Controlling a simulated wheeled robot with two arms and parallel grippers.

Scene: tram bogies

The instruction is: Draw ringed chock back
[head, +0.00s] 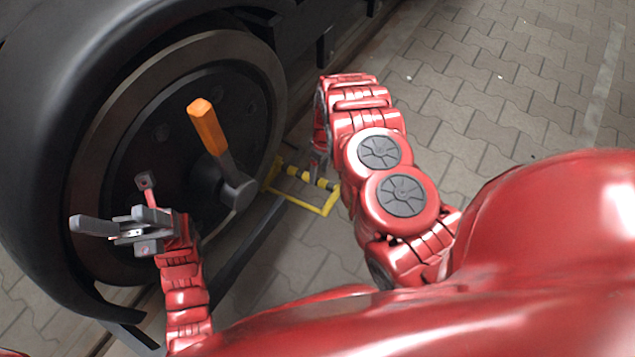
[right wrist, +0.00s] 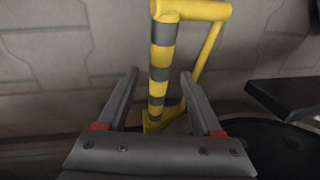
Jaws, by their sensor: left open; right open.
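The ringed chock (head: 328,207) is a yellow frame with a yellow-and-black striped bar, low beside the wheel in the head view. In the right wrist view its striped bar (right wrist: 161,65) rises between the two fingers of my right gripper (right wrist: 160,84). The fingers are open, one on each side of the bar, with gaps showing. In the head view my right gripper (head: 319,163) is at the striped bar, partly hidden by my own arm. My left gripper (head: 112,226) is open and empty in front of the wheel's lower left.
The large dark wheel (head: 120,140) fills the left of the head view. A dark rail (head: 243,245) runs along the ground. The paving (head: 500,90) at the right is clear.

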